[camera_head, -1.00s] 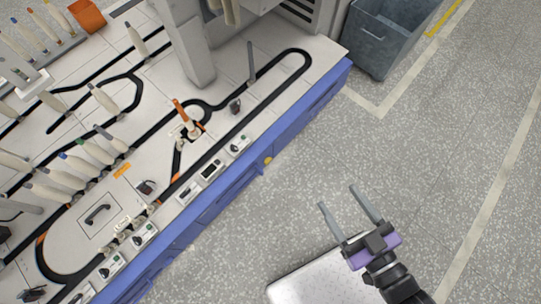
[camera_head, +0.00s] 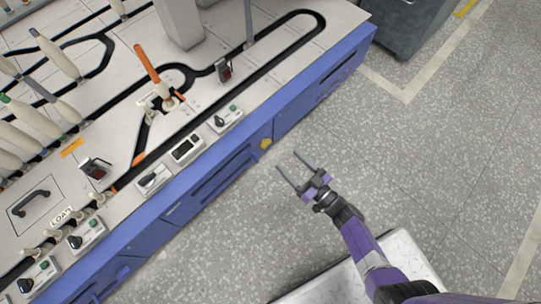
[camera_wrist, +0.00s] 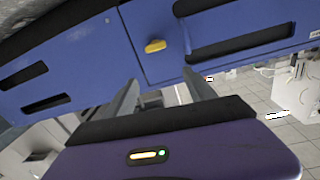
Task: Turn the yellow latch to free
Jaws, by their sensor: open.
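The yellow latch (camera_head: 266,143) is a small knob on the blue side panel of the machine, near its upper edge. In the wrist view the yellow latch (camera_wrist: 155,46) is a short, rounded bar lying nearly level in that picture, beside a vertical panel seam. My gripper (camera_head: 295,160) is open and empty, with its two grey fingers pointing toward the blue panel. It is apart from the latch, to its lower right in the head view. In the wrist view my gripper (camera_wrist: 160,88) has its fingers on either side below the latch, with nothing between them.
The blue panel (camera_head: 190,195) has dark slots beside the latch. Control boxes (camera_head: 186,149) line the machine's front edge. A grey bin (camera_head: 412,25) stands at the upper right. Speckled floor (camera_head: 440,170) in front of the machine is clear.

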